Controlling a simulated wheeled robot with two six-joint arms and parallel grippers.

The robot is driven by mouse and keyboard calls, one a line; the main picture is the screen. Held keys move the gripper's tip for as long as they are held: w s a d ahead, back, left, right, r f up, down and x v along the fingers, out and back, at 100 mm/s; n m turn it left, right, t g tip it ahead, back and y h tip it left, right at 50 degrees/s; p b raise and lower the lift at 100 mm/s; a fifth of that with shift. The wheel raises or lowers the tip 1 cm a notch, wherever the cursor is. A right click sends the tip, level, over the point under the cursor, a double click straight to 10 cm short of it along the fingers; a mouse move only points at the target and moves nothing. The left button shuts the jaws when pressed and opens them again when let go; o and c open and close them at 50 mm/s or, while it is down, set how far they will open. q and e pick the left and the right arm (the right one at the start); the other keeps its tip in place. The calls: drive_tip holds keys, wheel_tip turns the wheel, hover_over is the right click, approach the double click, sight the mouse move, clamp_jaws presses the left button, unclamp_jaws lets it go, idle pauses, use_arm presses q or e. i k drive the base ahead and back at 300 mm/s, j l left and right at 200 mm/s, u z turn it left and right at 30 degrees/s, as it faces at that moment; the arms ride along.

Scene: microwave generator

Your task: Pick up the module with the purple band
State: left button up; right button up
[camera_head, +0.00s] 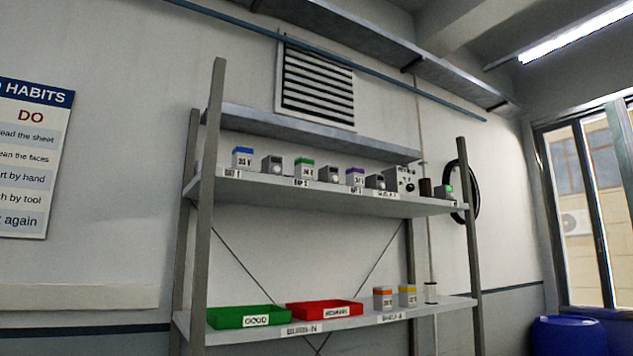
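The module with the purple band (355,179) stands on the upper loaded shelf of the grey rack, right of its middle. It is a small pale box with a purple top band and a dark label. A dark grey unit stands close on each side of it. Neither of my grippers shows in the head view.
The upper shelf (240,191) also holds a blue-banded module (242,159), a green-banded module (304,171) and a meter box (402,179). The lower shelf has a green tray (225,319), a red tray (310,309), an orange-banded module (383,300) and a yellow-banded module (407,297). Rack posts flank both shelves.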

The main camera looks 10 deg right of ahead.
sight(355, 176)
drive_tip(key=i+l+u, duration=0.2)
drive_tip(key=l, duration=0.25)
drive_tip(key=i+l+u, duration=0.2)
drive_tip(key=l, duration=0.2)
drive_tip(key=l+u, duration=0.15)
drive_tip(key=l, duration=0.3)
drive_tip(key=l+u, duration=0.2)
drive_tip(key=l, duration=0.3)
drive_tip(key=i, duration=0.05)
